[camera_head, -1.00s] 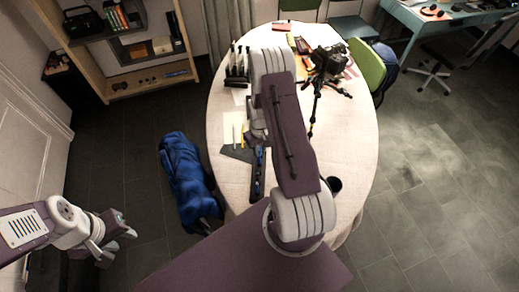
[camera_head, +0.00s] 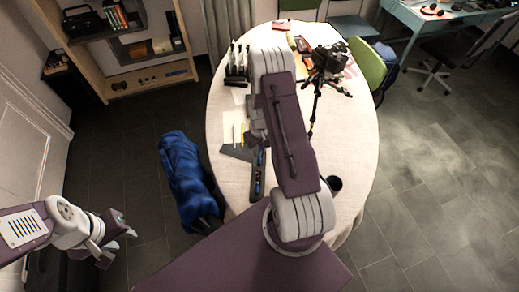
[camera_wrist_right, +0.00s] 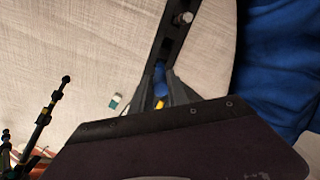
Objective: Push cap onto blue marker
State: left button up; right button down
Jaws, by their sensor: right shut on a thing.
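My right gripper (camera_wrist_right: 162,88) is shut on a small blue piece (camera_wrist_right: 160,74) between its fingertips in the right wrist view; I cannot tell whether it is the cap or the marker body. Just beyond is a long black tray (camera_wrist_right: 168,45) with a round silver part (camera_wrist_right: 185,18) near its far end. In the head view the tray (camera_head: 255,193) lies on the white table, with small blue and reddish details; my right arm hides the gripper's fingers. My left gripper (camera_head: 120,246) is open and empty, away from the table at lower left.
A blue bundle (camera_head: 183,175) stands left of the table. A small white-and-teal object (camera_wrist_right: 115,102) lies near my right gripper.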

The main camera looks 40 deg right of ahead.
jog(key=shift+f+b, duration=0.8)
jog(key=shift+f, duration=0.25)
dwell(0.7)
dwell(0.3)
jog(key=c, duration=1.2)
grip_release()
jog(key=o, duration=0.5)
jog(key=shift+r+p, duration=2.85)
jog(key=shift+r, duration=0.7)
grip_shut()
